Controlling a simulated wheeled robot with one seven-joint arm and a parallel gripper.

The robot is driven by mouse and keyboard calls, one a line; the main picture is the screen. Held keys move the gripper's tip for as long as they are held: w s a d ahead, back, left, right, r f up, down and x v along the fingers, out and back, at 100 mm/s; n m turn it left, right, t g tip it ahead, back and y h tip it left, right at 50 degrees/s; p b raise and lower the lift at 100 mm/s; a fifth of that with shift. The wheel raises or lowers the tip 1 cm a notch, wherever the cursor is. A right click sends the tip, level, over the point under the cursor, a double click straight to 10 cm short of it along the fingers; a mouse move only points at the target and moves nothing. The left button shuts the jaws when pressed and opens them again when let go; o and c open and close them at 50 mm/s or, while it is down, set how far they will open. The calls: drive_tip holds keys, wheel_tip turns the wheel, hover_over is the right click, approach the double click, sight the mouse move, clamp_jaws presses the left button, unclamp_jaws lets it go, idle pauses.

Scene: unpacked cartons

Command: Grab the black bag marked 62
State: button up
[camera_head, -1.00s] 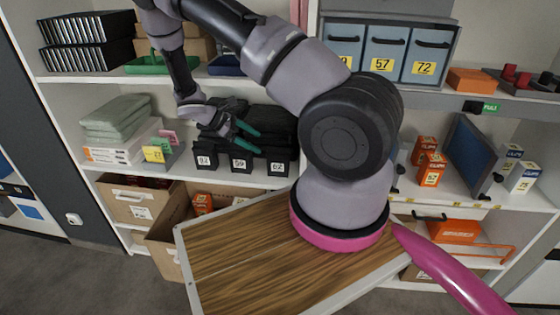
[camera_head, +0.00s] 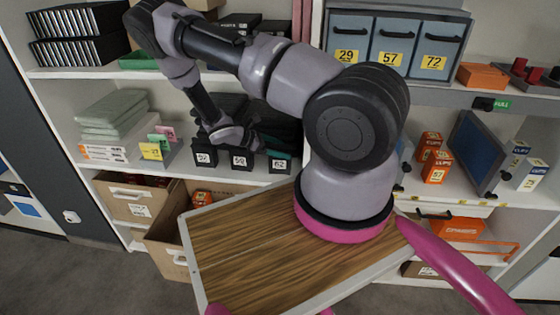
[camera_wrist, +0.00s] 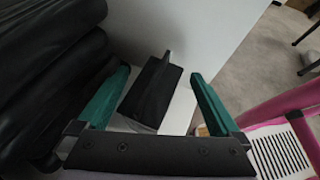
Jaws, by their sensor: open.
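The black bag marked 62 (camera_head: 279,164) is the rightmost of three black items with white number labels on the middle shelf, at its front edge. My gripper (camera_head: 273,148) is just above and behind its label in the head view, partly hidden by my wrist. In the wrist view, my gripper (camera_wrist: 161,72) is open, its green fingers on either side of a black item with a raised ridge (camera_wrist: 150,92). That item is probably the bag marked 62, but its label is out of sight there. I cannot tell whether the fingers touch it.
Black items marked 59 (camera_head: 242,158) and 57 (camera_head: 204,154) stand to its left. A dark stack (camera_wrist: 50,75) lies close to my left finger in the wrist view. The upper shelf (camera_head: 150,73) is above my gripper. Orange boxes (camera_head: 436,168) stand farther right.

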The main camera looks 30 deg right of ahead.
sight(284, 150)
drive_tip(key=x, duration=0.3)
drive_tip(key=shift+d+f, duration=0.1)
drive_tip(key=shift+f, duration=0.05)
drive_tip(key=shift+s, duration=0.1)
clamp_jaws()
